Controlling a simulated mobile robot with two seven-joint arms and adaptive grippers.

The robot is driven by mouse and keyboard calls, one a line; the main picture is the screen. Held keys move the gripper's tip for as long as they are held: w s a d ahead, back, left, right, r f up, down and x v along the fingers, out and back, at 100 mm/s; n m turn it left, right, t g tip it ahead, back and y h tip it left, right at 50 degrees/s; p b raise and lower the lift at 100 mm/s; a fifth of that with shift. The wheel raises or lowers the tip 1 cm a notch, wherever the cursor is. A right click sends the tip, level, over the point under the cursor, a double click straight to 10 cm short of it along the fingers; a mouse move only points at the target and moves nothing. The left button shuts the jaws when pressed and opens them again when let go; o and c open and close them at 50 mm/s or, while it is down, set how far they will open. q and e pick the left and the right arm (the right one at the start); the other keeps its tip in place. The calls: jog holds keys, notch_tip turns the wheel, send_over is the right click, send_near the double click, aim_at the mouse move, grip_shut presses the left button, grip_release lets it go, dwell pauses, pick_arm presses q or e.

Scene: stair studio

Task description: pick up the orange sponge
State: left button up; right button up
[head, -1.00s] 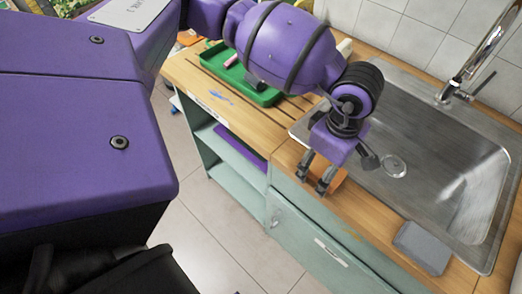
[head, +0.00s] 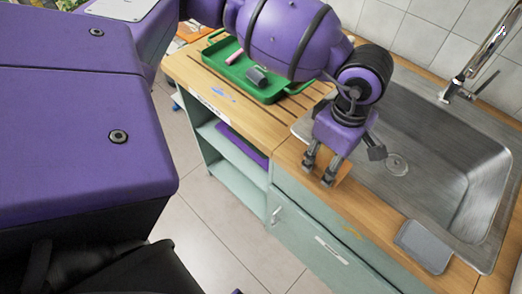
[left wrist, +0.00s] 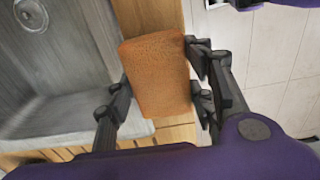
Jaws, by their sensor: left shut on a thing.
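The orange sponge (left wrist: 158,76) is a rough-textured block, large in the left wrist view. It lies between the fingers of my left gripper (left wrist: 160,106), over the wooden counter strip at the sink's edge. The right-hand fingers touch its side, and the left-hand finger is near its lower left edge. In the head view my left gripper (head: 320,172) points down at the counter's front edge, and a bit of the orange sponge (head: 343,170) shows beside the fingers. The rest of it is hidden behind them. My right gripper is not in view.
The steel sink (head: 440,165) with its tap (head: 475,65) lies right of the gripper. A grey flat pad (head: 423,246) lies on the front counter edge. A green tray (head: 265,90) holding a grey item stands at the back left. Tiled floor is clear in front.

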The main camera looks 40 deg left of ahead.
pick_arm(q)
jog(key=s+d+r+p, duration=0.2)
jog(key=s+d+r, duration=0.4)
jog(key=s+r, duration=0.4)
jog(key=shift+s+d+r, duration=0.15)
jog(key=shift+s+d, duration=0.15)
jog(key=shift+s, duration=0.95)
jog(key=shift+c, duration=1.4)
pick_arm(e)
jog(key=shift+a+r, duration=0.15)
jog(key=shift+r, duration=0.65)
pick_arm(q)
jog(key=shift+f, duration=0.2)
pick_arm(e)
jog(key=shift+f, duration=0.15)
